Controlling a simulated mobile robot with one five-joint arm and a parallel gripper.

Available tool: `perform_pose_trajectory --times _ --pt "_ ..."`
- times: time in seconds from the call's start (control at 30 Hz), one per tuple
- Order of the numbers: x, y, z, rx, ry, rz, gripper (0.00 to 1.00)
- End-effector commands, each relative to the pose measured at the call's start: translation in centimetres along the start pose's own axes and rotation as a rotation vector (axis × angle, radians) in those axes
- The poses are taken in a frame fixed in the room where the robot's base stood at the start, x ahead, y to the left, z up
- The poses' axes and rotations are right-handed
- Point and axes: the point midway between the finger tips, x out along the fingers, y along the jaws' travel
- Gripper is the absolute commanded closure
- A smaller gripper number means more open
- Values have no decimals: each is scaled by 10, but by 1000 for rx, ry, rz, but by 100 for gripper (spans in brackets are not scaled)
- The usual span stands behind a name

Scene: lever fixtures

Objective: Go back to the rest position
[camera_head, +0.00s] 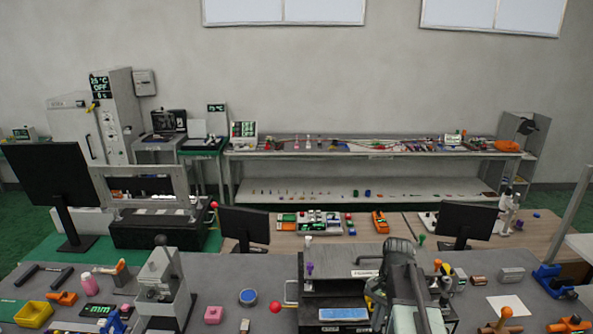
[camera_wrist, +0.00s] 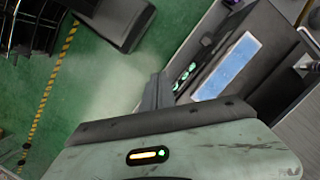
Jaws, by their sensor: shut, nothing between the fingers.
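In the wrist view my gripper (camera_wrist: 159,82) is shut with nothing between its fingers. It points past a dark fixture (camera_wrist: 268,85) with a blue panel (camera_wrist: 227,66) and green lit marks. In the head view my arm (camera_head: 402,275) rises in front of the bench, right of the same dark fixture (camera_head: 325,286) and its blue panel (camera_head: 342,314). My fingertips cannot be made out there. A red ball knob (camera_head: 275,307) sits at the fixture's left side.
The grey bench (camera_head: 235,272) carries a grey lever press (camera_head: 163,287), a yellow bin (camera_head: 34,313) and a pink bottle (camera_head: 90,284). Monitors stand behind it. The wrist view shows green floor (camera_wrist: 100,75) with yellow-black tape (camera_wrist: 47,90) at left.

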Motion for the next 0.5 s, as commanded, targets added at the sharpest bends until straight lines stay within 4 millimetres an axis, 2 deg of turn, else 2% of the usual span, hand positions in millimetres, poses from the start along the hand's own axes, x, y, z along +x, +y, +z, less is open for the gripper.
perform_pose_trajectory --times 0.03,0.2,0.37,0.4,0.5 --pt "40 -7 5 -38 9 7 100" --pt "116 -27 27 -219 66 29 100" --pt "159 -34 44 -430 135 50 100" --pt "162 -32 47 -499 160 58 100" --pt "151 -28 44 -627 207 71 100"
